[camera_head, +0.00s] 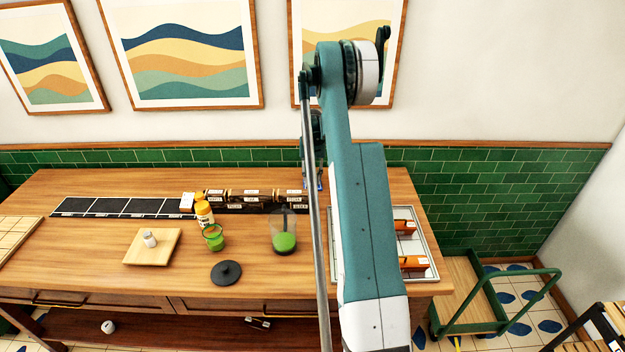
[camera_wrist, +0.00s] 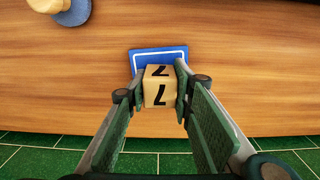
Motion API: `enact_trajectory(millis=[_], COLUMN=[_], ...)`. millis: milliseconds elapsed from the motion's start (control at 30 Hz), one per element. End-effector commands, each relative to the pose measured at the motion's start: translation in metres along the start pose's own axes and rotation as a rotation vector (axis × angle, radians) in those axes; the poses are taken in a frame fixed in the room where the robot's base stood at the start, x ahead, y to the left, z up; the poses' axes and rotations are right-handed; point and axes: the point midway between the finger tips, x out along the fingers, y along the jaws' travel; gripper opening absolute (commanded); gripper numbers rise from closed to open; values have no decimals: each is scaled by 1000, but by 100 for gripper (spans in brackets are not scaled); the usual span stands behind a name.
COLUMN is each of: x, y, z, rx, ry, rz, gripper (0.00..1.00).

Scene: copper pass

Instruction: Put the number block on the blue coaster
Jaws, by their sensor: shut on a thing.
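The number block (camera_wrist: 160,93) is a pale wooden cube with a black 7 on its visible faces. In the wrist view my gripper (camera_wrist: 159,86) is shut on it, one finger at each side. The blue coaster (camera_wrist: 148,54) with a thin white border lies on the wooden counter, just beyond the block. The block covers the coaster's near part in this view. I cannot tell whether the block touches the coaster or hangs above it.
Dark labelled cylinders (camera_head: 250,195) stand left of my arm, by a yellow bottle (camera_head: 204,212). A green-filled cup (camera_head: 284,240) and black lid (camera_head: 226,272) are nearer. A tray (camera_head: 420,235) lies right.

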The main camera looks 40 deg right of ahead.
Motion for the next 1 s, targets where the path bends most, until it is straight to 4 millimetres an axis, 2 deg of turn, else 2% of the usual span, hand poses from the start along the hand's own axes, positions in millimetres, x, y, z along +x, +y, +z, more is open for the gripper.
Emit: enact_trajectory(millis=[33,67,167,667,867,1000], x=[2,2,1,-3,-20,-40], y=[0,0,0,0,0,0], z=[0,0,0,0,0,0], rx=[0,0,0,0,0,0], ry=[0,0,0,0,0,0], rz=[0,0,0,0,0,0], gripper=[12,28,39,39,39,39])
